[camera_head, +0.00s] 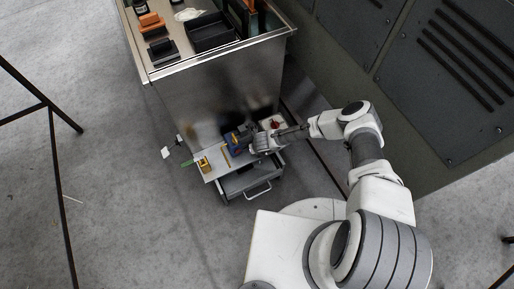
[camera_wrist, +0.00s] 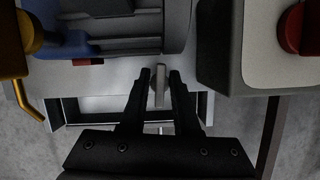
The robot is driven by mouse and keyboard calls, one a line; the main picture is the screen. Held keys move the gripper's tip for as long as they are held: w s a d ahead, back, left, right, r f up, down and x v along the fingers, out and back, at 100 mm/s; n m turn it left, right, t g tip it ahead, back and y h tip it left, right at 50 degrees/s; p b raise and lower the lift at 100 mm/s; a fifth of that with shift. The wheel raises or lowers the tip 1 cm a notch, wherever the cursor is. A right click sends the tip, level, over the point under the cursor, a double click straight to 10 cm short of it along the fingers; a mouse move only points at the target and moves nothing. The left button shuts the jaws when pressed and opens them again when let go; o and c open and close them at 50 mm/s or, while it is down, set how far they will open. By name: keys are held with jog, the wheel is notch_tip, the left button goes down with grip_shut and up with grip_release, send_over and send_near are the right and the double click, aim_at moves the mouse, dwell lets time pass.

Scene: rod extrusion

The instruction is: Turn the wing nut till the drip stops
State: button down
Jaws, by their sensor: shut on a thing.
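In the wrist view the two black fingers of my gripper (camera_wrist: 160,76) stand upright, one on each side of a small light grey metal piece, which looks like the wing nut (camera_wrist: 160,92). The fingers are shut on it. It sits just below a dark grey ribbed body (camera_wrist: 125,28). In the head view my gripper (camera_head: 250,145) reaches in at the front of the metal cabinet, over a low shelf; the wing nut is too small to make out there. No drip can be made out in either view.
A red knob (camera_wrist: 292,28) on a light grey box (camera_wrist: 268,60) is close on the right; a yellow fitting (camera_wrist: 15,45) and a blue part (camera_wrist: 50,38) are on the left. An open drawer (camera_head: 250,180) is below the shelf (camera_head: 218,170). A green item (camera_head: 187,163) lies left.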

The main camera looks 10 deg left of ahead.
jog(key=shift+m, duration=0.3)
jog(key=shift+m+h+p, duration=0.3)
jog(key=shift+m+h, duration=0.1)
jog(key=shift+m, duration=0.6)
jog(key=shift+m+t+h, duration=0.3)
jog(key=shift+m, duration=0.7)
jog(key=shift+m+h, duration=0.4)
jog(key=shift+m, duration=0.6)
jog(key=shift+m+h+b, duration=0.3)
jog(key=shift+m+b, duration=0.05)
jog(key=shift+m, duration=0.65)
